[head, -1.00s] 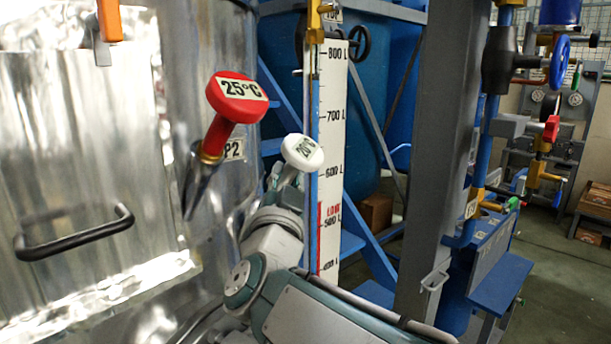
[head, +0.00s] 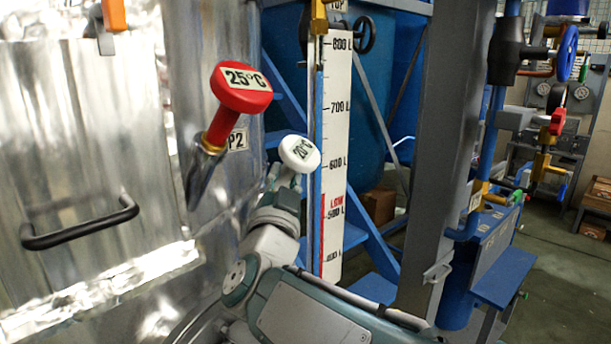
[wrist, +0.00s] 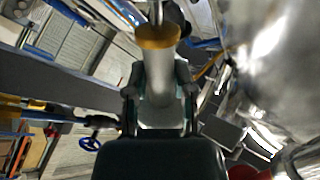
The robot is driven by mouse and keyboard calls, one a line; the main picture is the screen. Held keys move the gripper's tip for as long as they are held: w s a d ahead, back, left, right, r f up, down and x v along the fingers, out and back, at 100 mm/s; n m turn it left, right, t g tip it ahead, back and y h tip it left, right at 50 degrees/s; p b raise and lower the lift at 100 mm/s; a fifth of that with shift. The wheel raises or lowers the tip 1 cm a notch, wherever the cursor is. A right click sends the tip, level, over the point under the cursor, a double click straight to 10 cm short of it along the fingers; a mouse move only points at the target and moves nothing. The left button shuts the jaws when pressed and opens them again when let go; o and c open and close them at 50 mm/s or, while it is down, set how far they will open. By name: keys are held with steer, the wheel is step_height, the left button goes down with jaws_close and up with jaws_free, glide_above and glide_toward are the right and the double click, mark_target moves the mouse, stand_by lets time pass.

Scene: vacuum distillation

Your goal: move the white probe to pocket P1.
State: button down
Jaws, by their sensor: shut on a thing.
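The white probe (head: 299,154) has a round white head labelled 20°C. It is held upright, tilted a little, in my gripper (head: 279,186), in front of the blue frame and just left of the level scale. In the wrist view my gripper (wrist: 158,105) is shut on the white shaft of the probe (wrist: 157,75), with a brass collar at its far end. A red probe (head: 240,88) labelled 25°C sits in the pocket marked P2 (head: 237,140) on the shiny metal vessel. Pocket P1 cannot be made out in either view.
The metal vessel (head: 70,150) with a black handle (head: 80,223) fills the left. A white level scale (head: 336,120) and blue frame stand behind my gripper. A grey column (head: 436,150) and a blue valve wheel (head: 566,54) are at right.

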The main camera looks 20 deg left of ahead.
steer(key=shift+w+a+f, duration=0.1)
steer(key=shift+a+f, duration=0.5)
steer(key=shift+f, duration=0.2)
steer(key=shift+c, duration=1.9)
jaws_free()
